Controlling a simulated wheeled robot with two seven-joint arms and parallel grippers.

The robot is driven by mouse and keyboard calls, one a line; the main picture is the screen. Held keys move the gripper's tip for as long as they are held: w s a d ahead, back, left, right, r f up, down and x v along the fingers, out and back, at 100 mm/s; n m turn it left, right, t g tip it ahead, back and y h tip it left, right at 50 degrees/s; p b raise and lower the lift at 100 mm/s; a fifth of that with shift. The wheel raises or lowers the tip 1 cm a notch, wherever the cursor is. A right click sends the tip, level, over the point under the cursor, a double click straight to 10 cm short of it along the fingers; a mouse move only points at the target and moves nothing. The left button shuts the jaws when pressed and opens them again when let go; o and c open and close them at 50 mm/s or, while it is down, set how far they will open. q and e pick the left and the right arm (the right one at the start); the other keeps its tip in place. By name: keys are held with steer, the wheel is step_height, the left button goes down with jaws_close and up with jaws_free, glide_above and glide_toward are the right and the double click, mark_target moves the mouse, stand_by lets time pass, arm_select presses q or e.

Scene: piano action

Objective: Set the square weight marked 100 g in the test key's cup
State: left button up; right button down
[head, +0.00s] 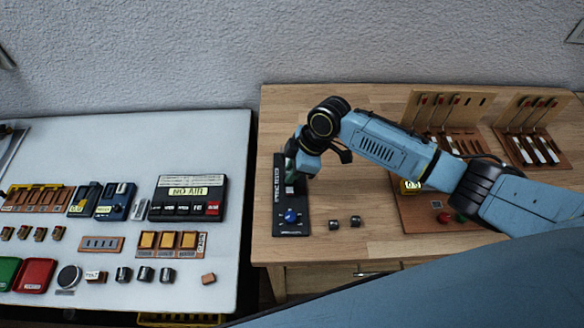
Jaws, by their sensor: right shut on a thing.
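My right gripper (297,166) reaches in from the right and points down over the far part of a narrow black stand (279,214). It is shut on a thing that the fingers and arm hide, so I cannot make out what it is. A white key shows partly on the stand below the gripper. A blue round part (291,216) sits at the stand's near end. Two small dark weights, one (333,225) and another (355,221), stand on the wood right of the stand. Their markings are too small to read. My left gripper is not in view.
A wooden piano action model (447,141) and another (532,148) stand at the back right. A wooden board with red and green buttons (443,217) lies under my right arm. The white table (226,125) at left holds a NO AIR box (187,197) and several small blocks.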

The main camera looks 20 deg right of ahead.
steer(key=shift+f+p, duration=0.25)
steer(key=shift+p, duration=0.3)
stand_by(2.2)
steer(key=c, duration=1.2)
jaws_free()
